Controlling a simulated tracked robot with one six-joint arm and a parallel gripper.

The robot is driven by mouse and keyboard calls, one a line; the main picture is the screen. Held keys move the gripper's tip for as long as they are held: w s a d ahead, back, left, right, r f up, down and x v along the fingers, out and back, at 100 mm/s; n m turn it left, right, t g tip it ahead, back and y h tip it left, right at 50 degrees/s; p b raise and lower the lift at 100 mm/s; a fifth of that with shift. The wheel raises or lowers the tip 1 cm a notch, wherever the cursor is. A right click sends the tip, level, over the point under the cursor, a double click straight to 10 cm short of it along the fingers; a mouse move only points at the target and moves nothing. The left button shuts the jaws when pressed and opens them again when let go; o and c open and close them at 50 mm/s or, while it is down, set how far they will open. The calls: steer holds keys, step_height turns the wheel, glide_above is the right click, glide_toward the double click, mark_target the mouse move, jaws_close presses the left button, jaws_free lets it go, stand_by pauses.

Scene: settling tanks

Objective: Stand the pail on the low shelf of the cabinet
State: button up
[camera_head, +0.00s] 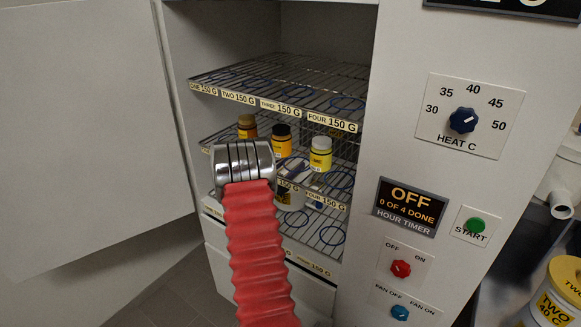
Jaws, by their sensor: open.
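The white cabinet (345,25) stands open, with several wire shelves inside. The low shelf (330,248) shows partly at the bottom, with blue rings on it. A pale container (291,197), possibly the pail, shows in part behind my arm near the low shelf; I cannot tell whether it stands on it. My gripper (284,172) reaches into the cabinet at middle-shelf height on a red bellows arm.
Brown, orange and yellow jars (320,153) stand on the middle shelf. The top shelf (285,80) is empty. The cabinet door (85,130) is swung open at left. A control panel (410,208) is at right. A yellow-lidded container (553,300) stands at the lower right.

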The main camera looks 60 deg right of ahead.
steer(key=w+a, duration=0.1)
steer(key=a, duration=1)
steer(key=shift+w+a, duration=0.35)
steer(key=shift+a, duration=0.05)
stand_by(0.4)
